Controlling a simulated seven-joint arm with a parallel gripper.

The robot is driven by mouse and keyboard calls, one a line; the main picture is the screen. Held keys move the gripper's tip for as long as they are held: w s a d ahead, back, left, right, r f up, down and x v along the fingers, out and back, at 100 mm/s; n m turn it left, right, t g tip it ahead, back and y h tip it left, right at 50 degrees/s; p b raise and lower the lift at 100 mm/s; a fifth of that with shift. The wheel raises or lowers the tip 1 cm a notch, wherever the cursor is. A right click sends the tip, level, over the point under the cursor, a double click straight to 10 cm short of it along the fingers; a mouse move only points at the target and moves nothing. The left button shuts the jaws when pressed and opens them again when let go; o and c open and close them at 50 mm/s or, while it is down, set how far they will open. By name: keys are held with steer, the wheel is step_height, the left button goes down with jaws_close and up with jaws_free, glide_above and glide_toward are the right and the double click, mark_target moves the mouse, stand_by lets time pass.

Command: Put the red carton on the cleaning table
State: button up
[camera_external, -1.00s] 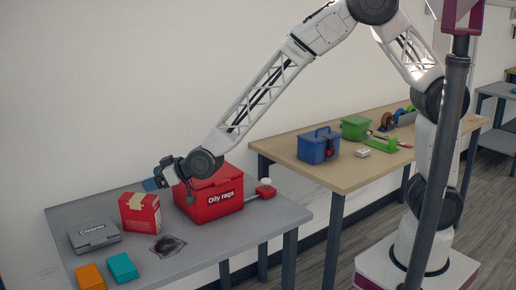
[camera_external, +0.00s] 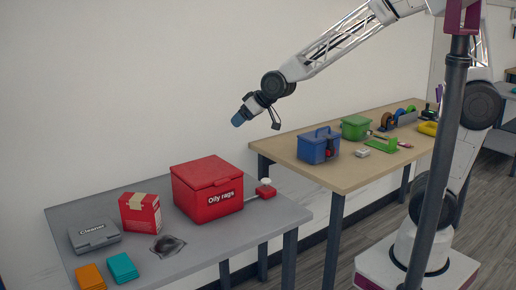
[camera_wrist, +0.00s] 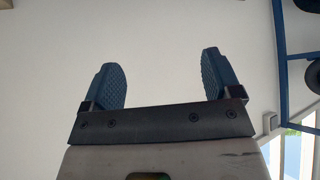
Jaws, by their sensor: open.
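The red carton (camera_external: 140,214) stands upright on the grey table (camera_external: 190,258) at the left, between the grey "Cleaner" case and the red "Oily rags" box. It has a pale strip of tape over its top. My gripper (camera_external: 238,119) is raised in the air, above and to the right of the "Oily rags" box, well apart from the carton. In the wrist view my gripper's two blue ribbed fingers (camera_wrist: 161,80) are spread wide with nothing between them. The wrist view shows mostly bare wall and not the carton. No label naming a cleaning table is visible.
On the grey table are the "Cleaner" case (camera_external: 94,236), the red "Oily rags" box (camera_external: 207,188), orange cloths (camera_external: 90,277), teal cloths (camera_external: 122,267) and a dark item on a clear sheet (camera_external: 168,244). A wooden table (camera_external: 350,176) at right holds blue and green bins.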

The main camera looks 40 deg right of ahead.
steer(key=s+d+r+m+g+h, duration=0.2)
steer(key=s+d, duration=0.6)
steer(key=d, duration=0.5)
steer(key=s+d+r+m+g+h, duration=0.1)
steer(key=s+d+r+m+h, duration=0.1)
steer(key=s+d, duration=0.9)
steer(key=s+d+f+m+g, duration=0.1)
steer(key=s+d+g, duration=0.1)
steer(key=s+d, duration=0.6)
steer(key=shift+s+d+m+h, duration=0.15)
steer(key=shift+d+m+h, duration=0.15)
steer(key=shift+d+h, duration=0.15)
